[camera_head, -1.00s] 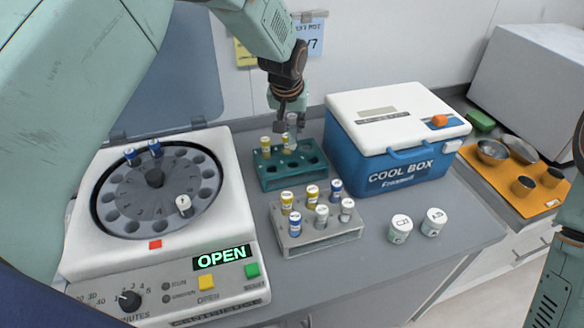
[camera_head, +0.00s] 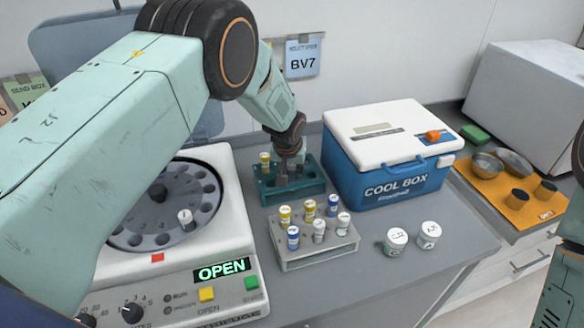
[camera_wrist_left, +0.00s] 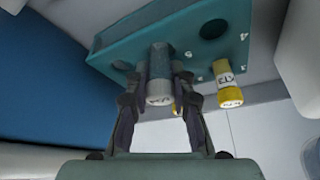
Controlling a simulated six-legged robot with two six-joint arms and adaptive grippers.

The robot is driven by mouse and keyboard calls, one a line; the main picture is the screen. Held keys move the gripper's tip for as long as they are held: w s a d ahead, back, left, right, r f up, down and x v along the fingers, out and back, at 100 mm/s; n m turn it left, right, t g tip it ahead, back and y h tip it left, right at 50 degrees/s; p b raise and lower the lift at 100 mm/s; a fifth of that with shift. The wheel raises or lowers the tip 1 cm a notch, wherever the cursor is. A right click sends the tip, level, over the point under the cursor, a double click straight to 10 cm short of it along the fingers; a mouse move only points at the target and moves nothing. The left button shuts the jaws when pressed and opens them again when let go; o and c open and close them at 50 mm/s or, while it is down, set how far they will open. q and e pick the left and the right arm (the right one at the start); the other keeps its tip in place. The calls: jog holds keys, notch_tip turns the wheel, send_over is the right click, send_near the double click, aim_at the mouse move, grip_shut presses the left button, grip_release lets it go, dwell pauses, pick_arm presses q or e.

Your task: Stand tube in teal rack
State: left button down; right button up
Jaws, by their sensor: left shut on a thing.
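The teal rack (camera_head: 308,187) stands on the counter behind the grey rack; it also shows in the left wrist view (camera_wrist_left: 120,45). My left gripper (camera_head: 287,178) is over its left half, pointing down. In the left wrist view the gripper (camera_wrist_left: 160,78) is shut on a white-capped tube (camera_wrist_left: 159,93), whose far end meets the rack's top at a hole. How deep it sits cannot be told. A yellow-capped tube (camera_head: 265,160) stands in the rack's left end. My right gripper is out of view.
A grey rack (camera_head: 318,255) with several capped tubes stands in front. The open centrifuge (camera_head: 225,240) is at left, the blue cool box (camera_head: 390,185) close at right. Two white jars (camera_head: 396,241) (camera_head: 428,235) stand at front right. An orange tray (camera_head: 520,215) lies beyond.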

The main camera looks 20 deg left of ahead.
pick_arm(q)
jog(key=shift+w+a+f, duration=0.1)
jog(key=shift+w+f, duration=0.1)
jog(key=shift+f, duration=0.05)
jog(key=c, duration=1.5)
grip_release()
jog(key=shift+f, duration=0.1)
jog(key=shift+o, duration=1.2)
jog(key=shift+s, duration=0.1)
jog(key=shift+o, duration=0.5)
jog(key=shift+s+r, duration=0.15)
jog(key=shift+r, duration=0.15)
jog(key=shift+w, duration=0.2)
jog(key=v, duration=1.2)
